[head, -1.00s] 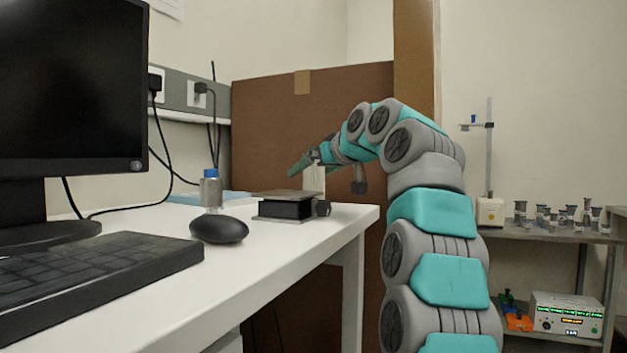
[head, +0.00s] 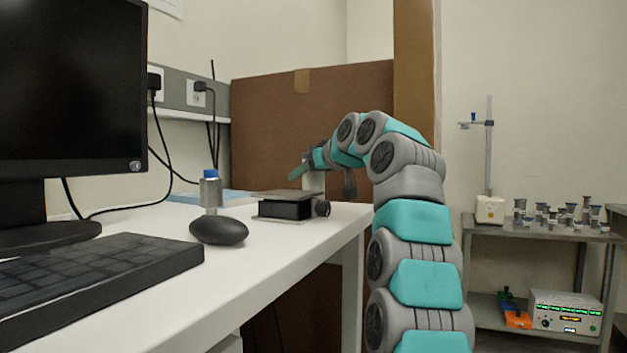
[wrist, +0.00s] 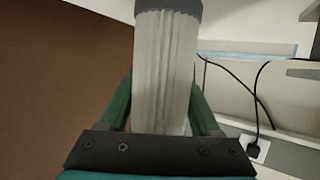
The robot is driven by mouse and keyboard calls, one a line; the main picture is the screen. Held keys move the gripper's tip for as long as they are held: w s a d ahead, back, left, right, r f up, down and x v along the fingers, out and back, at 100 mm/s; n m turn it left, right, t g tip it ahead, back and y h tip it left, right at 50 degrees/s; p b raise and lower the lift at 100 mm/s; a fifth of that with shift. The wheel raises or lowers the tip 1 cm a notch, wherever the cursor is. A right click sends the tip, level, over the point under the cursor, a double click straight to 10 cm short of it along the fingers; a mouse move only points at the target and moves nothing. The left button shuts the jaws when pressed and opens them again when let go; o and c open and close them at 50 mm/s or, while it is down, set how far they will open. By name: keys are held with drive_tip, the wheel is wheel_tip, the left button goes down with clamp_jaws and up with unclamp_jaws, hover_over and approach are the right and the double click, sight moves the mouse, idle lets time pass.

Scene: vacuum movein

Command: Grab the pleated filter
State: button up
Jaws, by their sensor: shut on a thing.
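The pleated filter (wrist: 165,70) is a white ribbed cylinder with a dark grey end cap. In the wrist view it lies between the two green fingers of my gripper (wrist: 162,100), which are shut on it; the fingertips are partly hidden behind it. In the head view my gripper (head: 302,168) is over the far right part of the bench, behind the lab jack. The filter's pale body (head: 314,182) shows just below the fingers. Whether its lower end touches the bench is hidden by the jack.
A lab jack (head: 290,205) stands on the white bench (head: 285,245). A metal bottle with a blue cap (head: 210,192), a mouse (head: 219,230), a keyboard (head: 95,275) and a monitor (head: 70,90) are to the left. A brown panel (head: 270,130) rises behind.

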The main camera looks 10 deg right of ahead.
drive_tip(key=c, duration=0.7)
drive_tip(key=shift+c, duration=0.2)
